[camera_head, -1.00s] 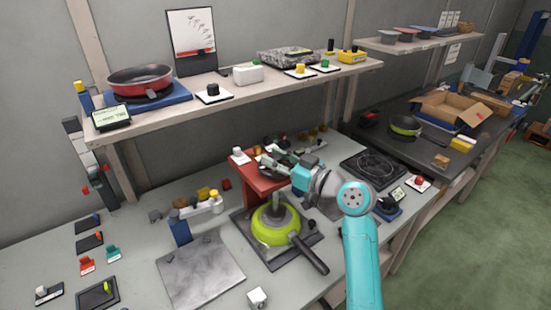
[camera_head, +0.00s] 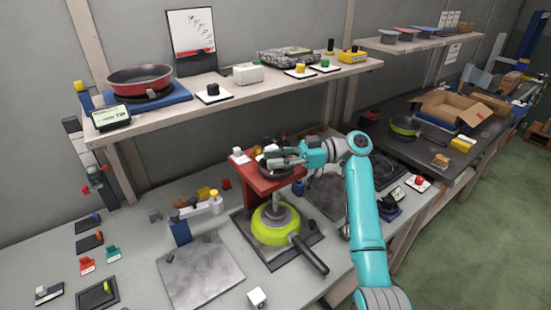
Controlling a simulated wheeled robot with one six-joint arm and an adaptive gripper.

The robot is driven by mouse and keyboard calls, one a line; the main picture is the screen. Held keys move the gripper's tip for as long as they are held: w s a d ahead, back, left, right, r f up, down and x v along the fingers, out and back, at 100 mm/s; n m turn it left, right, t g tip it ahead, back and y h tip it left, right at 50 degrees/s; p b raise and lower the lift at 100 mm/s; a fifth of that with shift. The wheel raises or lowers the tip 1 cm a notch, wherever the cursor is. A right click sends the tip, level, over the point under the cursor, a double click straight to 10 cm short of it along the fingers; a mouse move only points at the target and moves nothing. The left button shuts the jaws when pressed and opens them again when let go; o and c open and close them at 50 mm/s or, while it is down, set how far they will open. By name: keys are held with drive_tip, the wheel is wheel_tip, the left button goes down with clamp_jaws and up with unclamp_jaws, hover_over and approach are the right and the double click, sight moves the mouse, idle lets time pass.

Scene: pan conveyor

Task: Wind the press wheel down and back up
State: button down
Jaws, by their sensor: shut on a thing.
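The red press (camera_head: 262,182) stands on the bench with its dark hand wheel (camera_head: 265,171) on top, partly hidden by my gripper. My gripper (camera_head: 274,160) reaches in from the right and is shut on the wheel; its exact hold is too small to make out. Below the press head, a grey ram (camera_head: 282,214) stands over the middle of a lime-green pan (camera_head: 270,231). I cannot tell whether the ram touches the pan. The pan lies on a dark base plate (camera_head: 252,250), its black handle (camera_head: 310,255) pointing to the front right.
A grey plate (camera_head: 200,272) lies left of the press, and a white cube (camera_head: 257,298) in front. A shelf (camera_head: 235,97) holding a red pan (camera_head: 140,79) runs above and behind. A dark plate (camera_head: 328,196) lies to the right, beneath my arm.

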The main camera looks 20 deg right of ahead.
sight(275, 156)
drive_tip(key=shift+f+n+g, duration=0.1)
drive_tip(key=shift+n+g, duration=0.7)
drive_tip(key=shift+g, duration=0.5)
drive_tip(key=shift+f+g, duration=0.1)
drive_tip(key=shift+g, duration=0.2)
drive_tip(key=c, duration=0.8)
unclamp_jaws()
drive_tip(key=shift+a, duration=0.1)
drive_tip(key=shift+o, duration=0.2)
wheel_tip(275, 156, up, 10)
drive_tip(key=shift+r, duration=0.1)
